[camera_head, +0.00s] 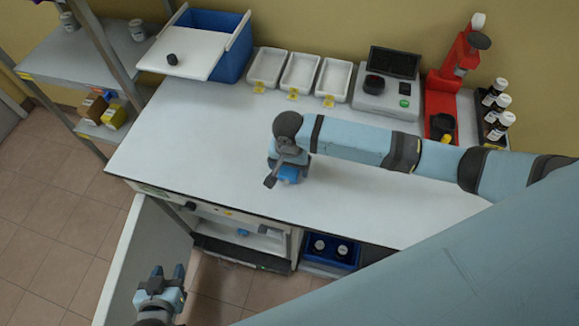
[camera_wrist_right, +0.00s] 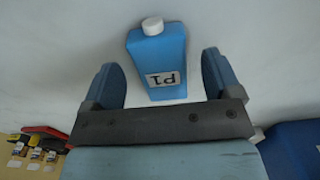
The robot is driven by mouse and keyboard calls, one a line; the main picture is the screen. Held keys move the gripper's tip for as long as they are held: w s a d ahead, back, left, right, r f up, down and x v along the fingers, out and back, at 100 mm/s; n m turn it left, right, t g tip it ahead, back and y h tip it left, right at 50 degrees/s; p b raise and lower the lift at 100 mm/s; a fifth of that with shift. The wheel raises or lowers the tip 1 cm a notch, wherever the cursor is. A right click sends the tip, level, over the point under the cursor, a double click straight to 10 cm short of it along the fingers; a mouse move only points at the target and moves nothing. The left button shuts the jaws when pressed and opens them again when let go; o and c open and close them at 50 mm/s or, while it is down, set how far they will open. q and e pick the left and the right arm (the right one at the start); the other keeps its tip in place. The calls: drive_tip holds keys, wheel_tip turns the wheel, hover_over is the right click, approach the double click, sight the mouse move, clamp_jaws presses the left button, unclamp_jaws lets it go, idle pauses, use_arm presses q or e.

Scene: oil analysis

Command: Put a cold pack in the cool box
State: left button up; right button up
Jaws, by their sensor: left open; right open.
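A blue cold pack (camera_wrist_right: 158,62) with a white cap and a label reading P1 lies on the white worktop. My right gripper (camera_wrist_right: 160,85) is open, with its fingers on either side of the pack's lower part and gaps showing. In the head view the right wrist mostly covers the pack (camera_head: 288,174). The blue cool box (camera_head: 236,55) stands at the back left of the worktop. Its white lid (camera_head: 190,54) with a dark knob sits tilted over its front left, leaving part of the box open. My left gripper (camera_head: 167,278) is open and empty, low in front of the bench.
Several white trays (camera_head: 300,74) stand right of the cool box, then a grey device (camera_head: 390,82), a red stand (camera_head: 445,100) and a rack of bottles (camera_head: 493,117). Below the bench are an open compartment (camera_head: 240,232) and a blue crate (camera_head: 330,252). The worktop's left part is clear.

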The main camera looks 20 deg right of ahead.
sight(289, 169)
wheel_tip(289, 169, up, 11)
drive_tip(key=shift+f, duration=0.15)
idle(0.6)
